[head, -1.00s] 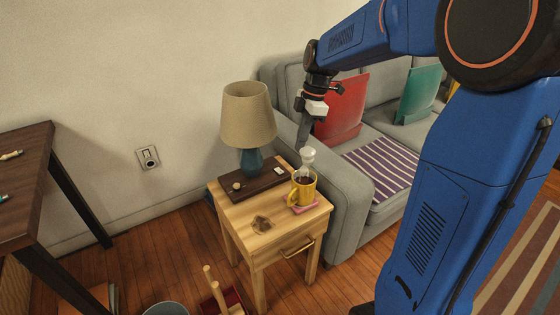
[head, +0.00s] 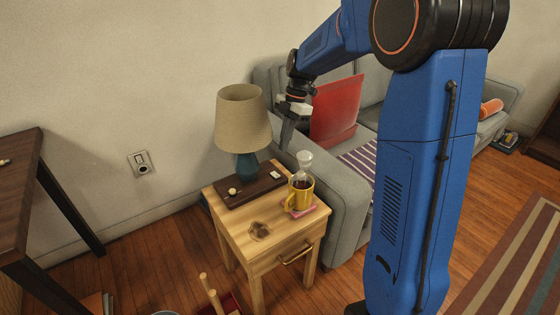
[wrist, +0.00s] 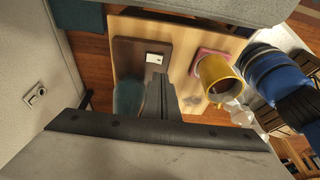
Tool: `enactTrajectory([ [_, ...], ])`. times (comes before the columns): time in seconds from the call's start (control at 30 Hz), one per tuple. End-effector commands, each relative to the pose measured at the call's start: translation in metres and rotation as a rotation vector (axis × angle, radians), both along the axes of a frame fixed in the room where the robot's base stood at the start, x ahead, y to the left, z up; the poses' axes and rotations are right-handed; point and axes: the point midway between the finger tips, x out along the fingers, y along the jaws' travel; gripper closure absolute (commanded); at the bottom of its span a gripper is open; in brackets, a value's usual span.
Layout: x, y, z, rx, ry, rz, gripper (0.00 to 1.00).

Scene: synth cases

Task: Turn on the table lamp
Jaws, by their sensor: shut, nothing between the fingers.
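The table lamp (head: 243,122) has a beige shade and a teal base, and its shade shows no glow. It stands on a dark brown board (head: 252,186) on the nightstand. A small white rectangular piece (head: 275,175) lies on the board right of the base; it also shows in the wrist view (wrist: 155,58). A small round pale knob (head: 232,191) is at the board's left. My gripper (head: 285,147) is shut and empty, pointing down, right of the shade and above the board's back right. In the wrist view its fingers (wrist: 156,77) partly cover the teal base (wrist: 128,96).
A yellow mug (head: 299,195) sits on a pink coaster (head: 311,211), with a glass vessel (head: 303,166) close by it, on the wooden nightstand (head: 225,225). A grey sofa (head: 345,200) is at the right. The wall and its outlet (head: 141,162) are behind.

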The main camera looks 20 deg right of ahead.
Motion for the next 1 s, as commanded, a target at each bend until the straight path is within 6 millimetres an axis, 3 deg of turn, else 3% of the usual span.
enactTrajectory([
  [0.6, -0.012, 0.022, -0.082, 0.0, 0.003, 0.0, 1.0],
  [1.0, -0.013, 0.025, -0.094, 0.0, 0.0, 0.0, 1.0],
])
